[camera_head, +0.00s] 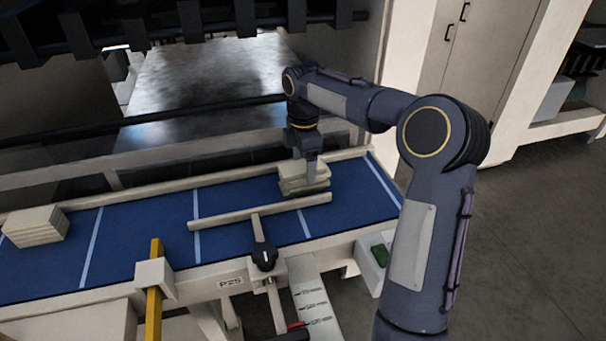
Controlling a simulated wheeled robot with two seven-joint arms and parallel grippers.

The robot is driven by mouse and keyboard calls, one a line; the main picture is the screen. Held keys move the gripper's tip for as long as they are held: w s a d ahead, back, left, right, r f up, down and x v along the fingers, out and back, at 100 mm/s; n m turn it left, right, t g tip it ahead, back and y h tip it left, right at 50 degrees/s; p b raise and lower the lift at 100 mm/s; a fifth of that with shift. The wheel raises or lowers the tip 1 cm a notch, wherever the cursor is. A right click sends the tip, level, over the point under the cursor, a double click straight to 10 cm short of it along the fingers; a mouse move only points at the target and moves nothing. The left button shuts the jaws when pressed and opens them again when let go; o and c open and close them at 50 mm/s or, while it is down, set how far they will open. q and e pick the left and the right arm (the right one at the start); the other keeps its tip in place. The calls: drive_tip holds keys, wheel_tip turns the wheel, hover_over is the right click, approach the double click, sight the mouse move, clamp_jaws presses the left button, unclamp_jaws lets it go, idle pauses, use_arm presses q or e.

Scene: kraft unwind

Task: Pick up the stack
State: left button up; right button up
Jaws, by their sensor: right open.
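A stack of flat cream-coloured pieces (291,182) lies on the blue conveyor belt (240,202), right of the middle. My right gripper (307,170) points down at this stack, with one finger in front of its near side. Its jaws are open; the far finger is hidden, and I cannot tell whether the visible finger touches the stack. A second stack of similar pieces (36,227) lies at the left end of the belt. My left gripper is out of view.
A cream guide bar (225,217) lies across the belt in front of the right stack, with a black knob (264,256) on its support. A yellow post (155,285) stands at the belt's front edge. Dark machinery (150,22) hangs behind. The belt between the stacks is mostly clear.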

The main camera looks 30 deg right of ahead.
drive_tip(key=shift+d+f, duration=0.1)
drive_tip(key=shift+f, duration=1.15)
drive_tip(key=c, duration=1.1)
drive_tip(key=shift+o, duration=0.2)
drive_tip(key=shift+r, duration=0.1)
